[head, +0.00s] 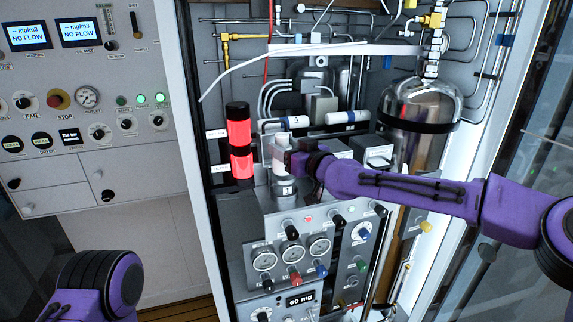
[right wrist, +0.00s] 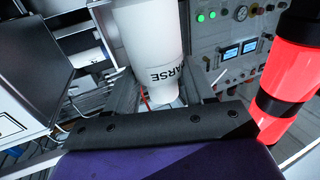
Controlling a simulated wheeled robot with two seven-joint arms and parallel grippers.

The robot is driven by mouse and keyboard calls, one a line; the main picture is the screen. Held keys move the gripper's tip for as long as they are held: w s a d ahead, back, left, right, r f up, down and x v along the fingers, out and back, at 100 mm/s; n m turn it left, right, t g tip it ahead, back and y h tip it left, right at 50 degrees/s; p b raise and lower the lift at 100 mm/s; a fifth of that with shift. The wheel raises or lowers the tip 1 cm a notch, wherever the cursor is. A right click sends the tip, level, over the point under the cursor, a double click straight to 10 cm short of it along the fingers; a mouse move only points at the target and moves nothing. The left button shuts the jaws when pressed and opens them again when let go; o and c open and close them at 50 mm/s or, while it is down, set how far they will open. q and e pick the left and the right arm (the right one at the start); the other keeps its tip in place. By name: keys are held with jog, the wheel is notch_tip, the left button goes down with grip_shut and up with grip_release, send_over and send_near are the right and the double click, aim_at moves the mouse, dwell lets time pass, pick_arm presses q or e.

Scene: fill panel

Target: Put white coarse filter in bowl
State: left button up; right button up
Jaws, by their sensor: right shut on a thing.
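The white coarse filter (right wrist: 150,40) is a white cylinder with dark lettering, of which "ARSE" can be read in the right wrist view. My right gripper (head: 280,150) is shut on it, with a finger on each side. In the head view the filter (head: 281,158) is small and partly covered by the gripper. A short grey cylinder with a label (head: 285,188) stands directly below it on the panel and may be the bowl. I cannot tell whether the filter touches it. My left gripper is out of view; only part of my left arm shows at the bottom left.
A red and black column (head: 240,163) stands close left of the filter. A large metal vessel (head: 420,105) is at right. Pipes and small cylinders (head: 348,117) fill the cabinet behind. A gauge panel (head: 291,254) lies below, and a control panel (head: 85,100) is at left.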

jog(key=shift+w+d+f, duration=0.1)
jog(key=shift+f, duration=0.75)
notch_tip(320, 180, down, 4)
jog(key=b, duration=0.3)
jog(key=shift+f, duration=0.2)
jog(key=shift+f, duration=0.1)
jog(key=o, duration=1.1)
